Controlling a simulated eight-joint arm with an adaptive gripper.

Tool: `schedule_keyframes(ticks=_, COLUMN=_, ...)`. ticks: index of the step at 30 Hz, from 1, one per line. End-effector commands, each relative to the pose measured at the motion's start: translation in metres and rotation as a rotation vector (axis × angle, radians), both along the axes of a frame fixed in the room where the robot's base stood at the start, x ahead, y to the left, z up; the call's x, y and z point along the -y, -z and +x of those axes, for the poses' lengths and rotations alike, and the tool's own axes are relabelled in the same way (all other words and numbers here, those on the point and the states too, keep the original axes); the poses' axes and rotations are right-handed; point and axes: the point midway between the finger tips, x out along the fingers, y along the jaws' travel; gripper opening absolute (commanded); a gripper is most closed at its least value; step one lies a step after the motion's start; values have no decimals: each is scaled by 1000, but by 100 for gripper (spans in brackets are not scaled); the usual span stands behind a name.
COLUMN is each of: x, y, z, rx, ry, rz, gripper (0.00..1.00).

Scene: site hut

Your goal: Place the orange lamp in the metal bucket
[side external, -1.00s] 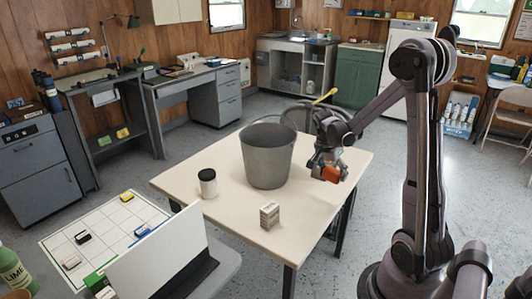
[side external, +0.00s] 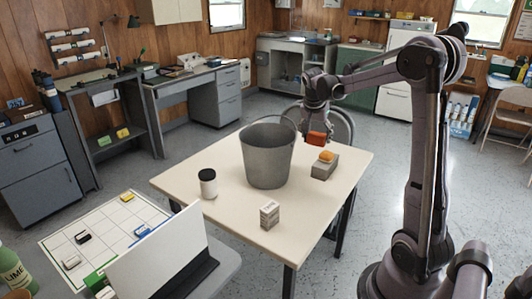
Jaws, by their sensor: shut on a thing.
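My gripper (side external: 316,126) is above the right part of the table, just right of the metal bucket's rim.
A grey block (side external: 324,172) with a rounded yellow-orange thing (side external: 326,156) on top stands right of the bucket, below my gripper.

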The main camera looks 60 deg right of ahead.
Motion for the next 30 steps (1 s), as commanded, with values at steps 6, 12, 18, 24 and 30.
schedule_keyframes(ticks=6, x=15, y=-4, z=70, rx=3, ry=-310, rz=0, gripper=64)
schedule_keyframes(ticks=12, x=23, y=-4, z=133, rx=3, ry=-625, rz=-1, gripper=64)
schedule_keyframes(ticks=18, x=25, y=-1, z=188, rx=3, ry=-930, rz=0, gripper=64)
schedule_keyframes(ticks=24, x=22, y=5, z=231, rx=4, ry=-1197, rz=1, gripper=64)
schedule_keyframes(ticks=30, x=17, y=8, z=252, rx=2, ry=-1349, rz=0, gripper=64)
